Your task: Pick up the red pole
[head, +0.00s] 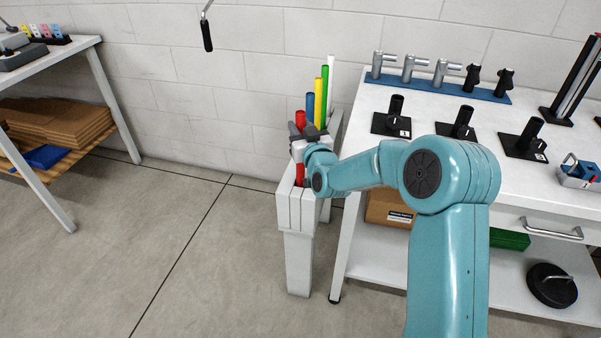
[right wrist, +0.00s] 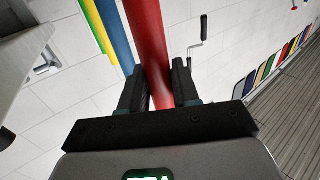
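The red pole (head: 300,174) stands upright in the front of a white rack (head: 295,212), with its lower end inside the rack. Its top shows above my right gripper (head: 303,143). In the right wrist view the red pole (right wrist: 147,38) runs between the two dark fingers of my right gripper (right wrist: 159,78). The fingers lie close against both sides of the pole and appear shut on it. The part of the pole behind the gripper is hidden in the head view. My left gripper is in neither view.
Blue (head: 310,106), yellow (head: 318,92), green (head: 324,82) and white (head: 331,72) poles stand in a row behind the red one. A white workbench (head: 375,92) with tools is close on the right. Open floor (head: 190,265) lies left of the rack; the wall is behind.

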